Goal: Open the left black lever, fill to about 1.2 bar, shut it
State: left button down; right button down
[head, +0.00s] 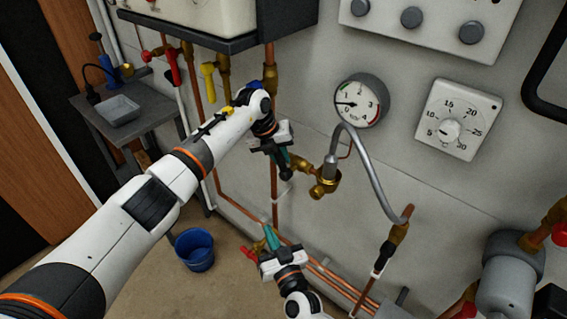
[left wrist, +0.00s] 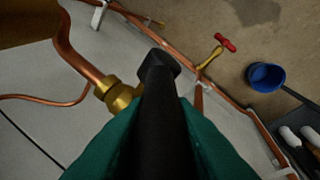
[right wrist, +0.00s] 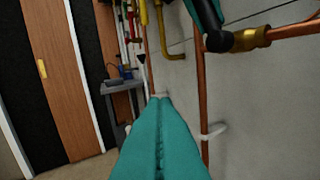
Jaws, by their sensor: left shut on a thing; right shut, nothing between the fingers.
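The left black lever (head: 286,174) joins a brass valve (head: 303,165) below the gauge. My left gripper (head: 279,155) is shut on this lever; in the left wrist view the lever (left wrist: 160,100) runs between the teal fingers. The right wrist view shows the lever's black end (right wrist: 218,41) at the top. The round pressure gauge (head: 361,99) has its needle pointing left, near the lower part of its scale, around or below 1. My right gripper (head: 271,238) is shut and empty, low in front of the wall; its teal fingers (right wrist: 160,105) are together.
A grey braided hose (head: 370,170) arches from the valve to a second dark lever fitting (head: 387,250) on the right. Copper pipes run down the wall. A red-handled tap (head: 250,253) is beside my right gripper. A blue bucket (head: 195,249) stands on the floor.

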jog(key=w+d+r+m+t+h, duration=0.1)
jog(key=d+r+m+t+h, duration=0.1)
jog(key=r+m+h, duration=0.5)
jog(key=w+d+r+m+t+h, duration=0.2)
jog(key=d+r+m, duration=0.1)
jog(key=r+m, duration=0.65)
pick_arm(q)
jog(key=shift+w+r, duration=0.1)
pick_arm(e)
jog(key=m+g, duration=0.3)
jog(key=g, duration=0.2)
send_near(284, 163)
jog(key=w+d+r, duration=0.2)
jog(key=w+d, duration=0.1)
jog(key=w, duration=0.1)
jog(key=shift+w+a+f, duration=0.35)
jog(key=shift+w+a, duration=0.15)
jog(key=shift+w, duration=0.05)
jog(key=shift+w+a+f, duration=0.3)
jog(key=shift+w+a, duration=0.2)
jog(key=shift+w, duration=0.05)
jog(key=shift+w+a+f, duration=0.15)
jog(key=shift+w+a, duration=0.1)
jog(key=shift+w, duration=0.05)
